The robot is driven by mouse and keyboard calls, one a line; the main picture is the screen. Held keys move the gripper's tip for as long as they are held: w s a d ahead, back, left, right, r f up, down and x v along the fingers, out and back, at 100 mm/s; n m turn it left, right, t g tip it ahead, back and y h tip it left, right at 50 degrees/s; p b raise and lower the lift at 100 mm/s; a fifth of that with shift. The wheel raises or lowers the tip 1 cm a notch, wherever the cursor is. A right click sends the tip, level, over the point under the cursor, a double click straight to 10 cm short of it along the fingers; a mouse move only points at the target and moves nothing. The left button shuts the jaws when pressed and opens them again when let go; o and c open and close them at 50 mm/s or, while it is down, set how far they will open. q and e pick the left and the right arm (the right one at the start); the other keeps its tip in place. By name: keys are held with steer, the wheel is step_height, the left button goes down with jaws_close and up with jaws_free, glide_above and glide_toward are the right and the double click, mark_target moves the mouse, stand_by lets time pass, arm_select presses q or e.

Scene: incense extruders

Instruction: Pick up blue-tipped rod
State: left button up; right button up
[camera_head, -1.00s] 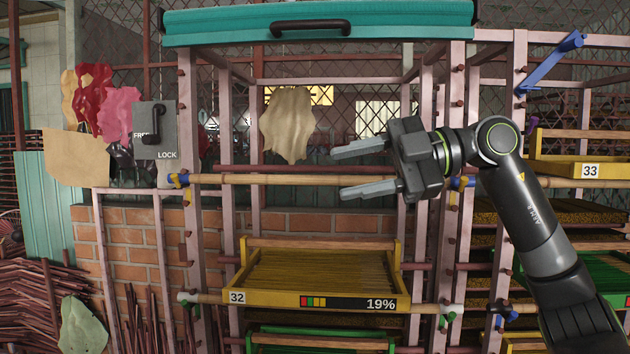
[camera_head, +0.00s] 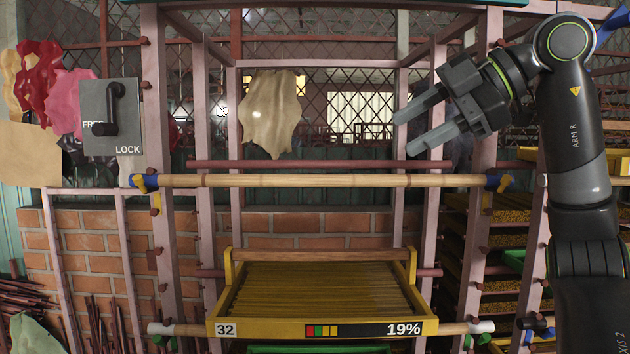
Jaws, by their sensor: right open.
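The blue-tipped rod (camera_head: 330,181) is a tan bamboo-like pole lying level across the front of the pink rack, with a blue cap at its left end (camera_head: 127,181) and another at its right end. Yellow hooks (camera_head: 146,184) hold it near its ends. My right gripper (camera_head: 402,134) is open and empty, above the right half of the rod, its fingers pointing left and slightly down. It does not touch the rod in this view. My left gripper is not in view.
Tray 32 (camera_head: 320,330), marked 19%, sits below on a white-tipped rod (camera_head: 182,329). A FREE/LOCK lever panel (camera_head: 121,134) stands at the left. A beige sheet (camera_head: 270,112) hangs behind. Pink uprights (camera_head: 158,240) flank the opening; stacked trays stand at the right.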

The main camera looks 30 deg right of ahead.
mark_target(331, 176)
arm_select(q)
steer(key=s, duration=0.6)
arm_select(e)
steer(key=p+x, duration=0.4)
steer(key=x, duration=1)
steer(key=shift+w+d+r, duration=0.1)
steer(key=shift+w+d, duration=0.05)
steer(key=shift+w, duration=0.2)
steer(key=shift+s, duration=0.15)
steer(key=shift+c, duration=0.8)
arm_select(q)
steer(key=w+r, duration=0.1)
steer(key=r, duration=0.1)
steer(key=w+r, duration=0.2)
arm_select(e)
jaws_close()
